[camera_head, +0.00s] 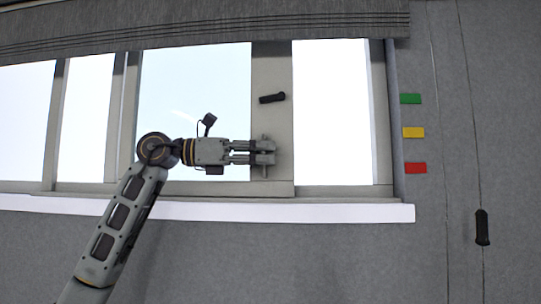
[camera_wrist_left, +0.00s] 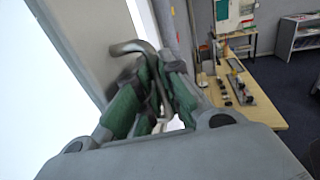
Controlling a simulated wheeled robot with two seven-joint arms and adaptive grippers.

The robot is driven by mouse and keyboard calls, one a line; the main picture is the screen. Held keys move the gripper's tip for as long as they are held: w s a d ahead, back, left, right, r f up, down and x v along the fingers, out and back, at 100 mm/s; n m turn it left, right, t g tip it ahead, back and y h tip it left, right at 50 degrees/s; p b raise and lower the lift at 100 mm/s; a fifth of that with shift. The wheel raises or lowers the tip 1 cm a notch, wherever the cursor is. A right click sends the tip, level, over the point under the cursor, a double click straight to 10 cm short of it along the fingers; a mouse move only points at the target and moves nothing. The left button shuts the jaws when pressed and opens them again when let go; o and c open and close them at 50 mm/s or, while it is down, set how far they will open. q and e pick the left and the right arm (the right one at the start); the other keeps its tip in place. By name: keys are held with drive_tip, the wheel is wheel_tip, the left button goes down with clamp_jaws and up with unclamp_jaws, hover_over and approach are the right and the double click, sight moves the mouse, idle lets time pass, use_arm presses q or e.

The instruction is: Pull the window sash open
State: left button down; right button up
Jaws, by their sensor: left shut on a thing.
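The window sash (camera_head: 270,62) shows in the head view as a pale upright frame member beside a bright pane. A dark latch-like handle (camera_head: 272,98) sits on its upper part, tilted slightly. My left gripper (camera_head: 265,152) reaches in from the left across the pane, with its fingers at the lower part of that frame member. In the left wrist view, the green-padded fingers (camera_wrist_left: 155,88) are closed around a grey metal pull (camera_wrist_left: 130,47) that bends out from the sash. The fingers hide part of the pull. My right gripper is not in view.
A white sill (camera_head: 330,212) runs below the window. A grey blind (camera_head: 200,28) hangs above. Green (camera_head: 411,99), yellow (camera_head: 413,132) and red (camera_head: 415,168) tags are on the wall at right. A cord with a dark weight (camera_head: 482,227) hangs further right. A wooden table (camera_wrist_left: 262,118) shows in the wrist view.

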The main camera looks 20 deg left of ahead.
use_arm(q)
drive_tip(key=shift+r, duration=0.1)
drive_tip(key=c, duration=1.8)
unclamp_jaws()
drive_tip(key=shift+a, duration=0.1)
drive_tip(key=shift+v, duration=6)
